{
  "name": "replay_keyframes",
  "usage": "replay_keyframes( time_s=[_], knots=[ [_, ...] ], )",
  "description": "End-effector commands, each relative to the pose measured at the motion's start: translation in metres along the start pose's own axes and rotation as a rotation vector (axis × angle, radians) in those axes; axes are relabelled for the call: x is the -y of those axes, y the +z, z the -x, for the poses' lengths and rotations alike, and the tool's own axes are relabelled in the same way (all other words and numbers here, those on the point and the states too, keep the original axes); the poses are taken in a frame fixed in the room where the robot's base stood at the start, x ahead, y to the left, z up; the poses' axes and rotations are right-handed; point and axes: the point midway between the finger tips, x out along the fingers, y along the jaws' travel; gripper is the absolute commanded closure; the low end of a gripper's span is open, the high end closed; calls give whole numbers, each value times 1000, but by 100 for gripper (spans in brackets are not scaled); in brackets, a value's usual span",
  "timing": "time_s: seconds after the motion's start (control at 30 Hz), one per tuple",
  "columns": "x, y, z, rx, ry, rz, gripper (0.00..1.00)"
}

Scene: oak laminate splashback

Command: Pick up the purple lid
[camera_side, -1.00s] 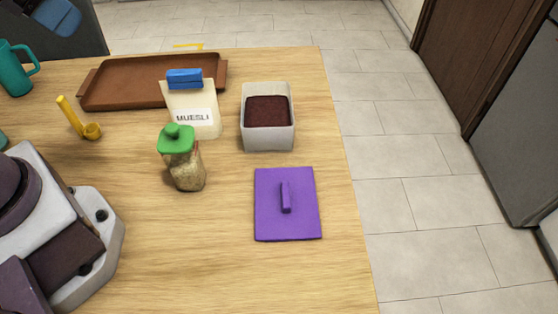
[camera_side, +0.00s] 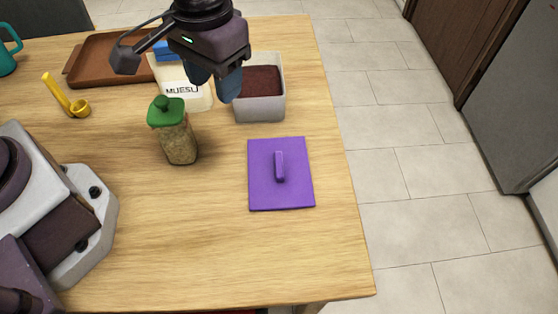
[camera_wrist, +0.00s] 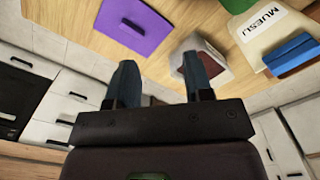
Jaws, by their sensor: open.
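The purple lid (camera_side: 295,191) lies flat on the wooden table near its right edge, with a raised bar handle (camera_side: 279,167) in its middle. It also shows in the wrist view (camera_wrist: 115,34), at upper left beyond the fingers. My gripper (camera_side: 214,84) is open and empty. In the side view it hangs above the muesli bag and the container, up and to the left of the lid and apart from it. Its two blue-grey fingers show in the wrist view (camera_wrist: 160,75) with a clear gap between them.
A light grey open container (camera_side: 262,110) with dark brown contents stands behind the lid. A muesli bag (camera_side: 197,101) with a blue clip and a green-topped jar (camera_side: 178,142) stand to the left. A brown tray (camera_side: 88,75) and yellow scoop (camera_side: 70,103) lie farther left. The table front (camera_side: 240,255) is clear.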

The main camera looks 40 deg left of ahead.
Motion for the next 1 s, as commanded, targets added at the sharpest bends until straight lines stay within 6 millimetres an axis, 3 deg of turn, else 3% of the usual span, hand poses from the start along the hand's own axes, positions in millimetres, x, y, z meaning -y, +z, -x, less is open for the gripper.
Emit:
replay_keyframes(
  time_s=[0.03, 0.2, 0.3, 0.4, 0.67, 1.0],
  knots=[
    [-15, -4, -18, 22, -17, 43, 53],
    [-56, -20, -63, 35, -44, 272, 53],
    [-70, -33, -74, 17, -32, 434, 53],
    [-79, -45, -67, -12, 4, 573, 53],
    [-80, -48, -73, -18, 15, 734, 53],
    [-80, -49, -132, -17, 15, 733, 53]
  ],
)
